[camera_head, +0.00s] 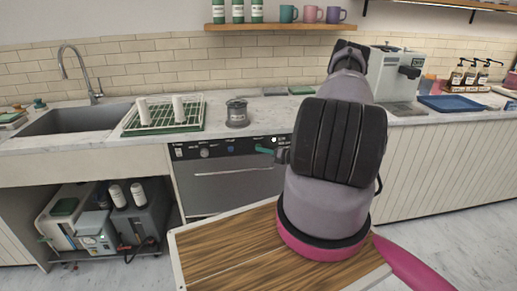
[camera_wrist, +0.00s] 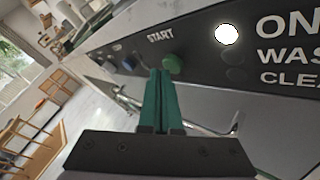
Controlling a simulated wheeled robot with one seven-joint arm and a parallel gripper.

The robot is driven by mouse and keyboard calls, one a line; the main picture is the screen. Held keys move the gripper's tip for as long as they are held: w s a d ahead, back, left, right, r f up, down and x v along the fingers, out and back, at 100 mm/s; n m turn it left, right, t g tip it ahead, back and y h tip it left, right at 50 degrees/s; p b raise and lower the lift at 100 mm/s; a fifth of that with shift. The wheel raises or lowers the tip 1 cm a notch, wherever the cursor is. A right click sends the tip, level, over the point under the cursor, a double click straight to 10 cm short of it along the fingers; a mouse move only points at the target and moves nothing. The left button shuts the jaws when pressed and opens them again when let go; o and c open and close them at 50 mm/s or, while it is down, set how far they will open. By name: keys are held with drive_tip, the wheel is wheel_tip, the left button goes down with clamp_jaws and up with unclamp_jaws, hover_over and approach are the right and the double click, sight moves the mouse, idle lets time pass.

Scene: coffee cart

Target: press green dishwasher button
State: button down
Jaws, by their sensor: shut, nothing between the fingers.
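The green button (camera_wrist: 173,63) sits on the dishwasher's dark control panel, below the word START in the wrist view. My gripper (camera_wrist: 160,72) has green fingers pressed together with nothing between them. Its tips are right at the button's lower left and overlap its edge in the picture. I cannot tell whether they touch it. In the head view the gripper (camera_head: 261,149) reaches the right part of the panel of the dishwasher (camera_head: 228,184). The green button cannot be made out there.
A lit white lamp (camera_wrist: 227,34) is beside the word ON. A blue knob (camera_wrist: 128,62) is left of the green button. A dish rack (camera_head: 163,118) and a grey canister (camera_head: 237,113) stand on the counter above. A metal door handle (camera_wrist: 205,131) runs below the panel.

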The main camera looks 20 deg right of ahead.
drive_tip(key=shift+w+d, duration=0.15)
drive_tip(key=shift+w, duration=0.3)
idle(0.7)
drive_tip(key=shift+s+a, duration=0.3)
drive_tip(key=shift+s, duration=0.6)
drive_tip(key=shift+s, duration=0.1)
drive_tip(key=s, duration=0.2)
drive_tip(key=s+a, duration=0.1)
drive_tip(key=s, duration=0.1)
drive_tip(key=shift+s+a, duration=0.2)
drive_tip(key=shift+s, duration=0.1)
idle(0.6)
